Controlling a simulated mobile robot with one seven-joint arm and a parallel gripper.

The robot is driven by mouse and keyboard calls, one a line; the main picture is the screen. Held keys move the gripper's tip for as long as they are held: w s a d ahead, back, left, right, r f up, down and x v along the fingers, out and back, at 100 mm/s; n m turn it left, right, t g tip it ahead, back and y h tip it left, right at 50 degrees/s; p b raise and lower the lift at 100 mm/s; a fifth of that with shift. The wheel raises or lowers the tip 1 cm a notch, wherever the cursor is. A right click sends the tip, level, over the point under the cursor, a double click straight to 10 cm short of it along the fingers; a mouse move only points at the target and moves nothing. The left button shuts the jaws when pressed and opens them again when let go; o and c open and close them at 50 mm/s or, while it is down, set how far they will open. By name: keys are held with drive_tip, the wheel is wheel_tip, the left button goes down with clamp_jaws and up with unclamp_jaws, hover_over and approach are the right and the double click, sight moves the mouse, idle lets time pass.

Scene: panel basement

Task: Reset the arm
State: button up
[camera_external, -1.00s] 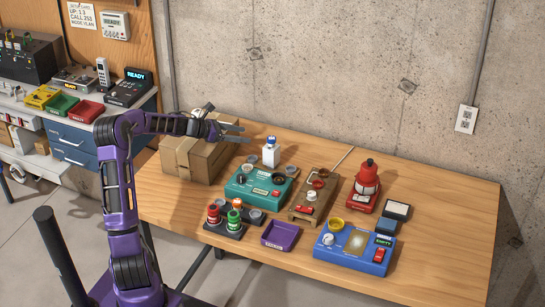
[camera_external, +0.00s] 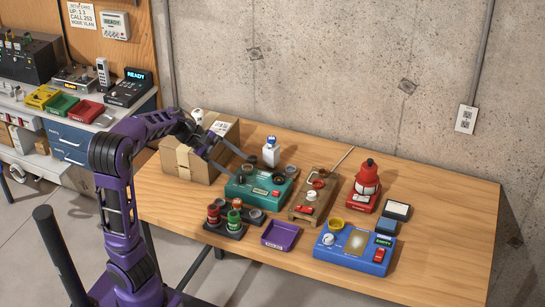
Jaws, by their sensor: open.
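My purple arm rises at the left and reaches over the left end of the wooden table (camera_external: 420,276). My gripper (camera_external: 244,166) is open and empty. Its two long grey fingers are spread, pointing right and downward, above the table between the cardboard box (camera_external: 196,165) and the teal device (camera_external: 262,198). In the picture the lower finger comes close to the teal device's left edge; I cannot tell the gap.
A white bottle (camera_external: 271,152), a wooden board (camera_external: 304,211), a red device (camera_external: 364,190), a blue device (camera_external: 350,254), a purple tray (camera_external: 281,234) and a rack of red and green jars (camera_external: 234,222) crowd the table's middle. The table's right end is clear. A concrete wall stands behind.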

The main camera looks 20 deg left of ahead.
drive_tip(key=s+f+m+g+y, duration=0.3)
drive_tip(key=s+f, duration=0.4)
drive_tip(key=s+a+r+m+t+y, duration=0.5)
drive_tip(key=s+a+m, duration=0.3)
drive_tip(key=s+a, duration=0.3)
drive_tip(key=shift+r+y+p, duration=0.35)
drive_tip(key=shift+y+p, duration=0.1)
drive_tip(key=shift+y, duration=0.15)
idle(0.6)
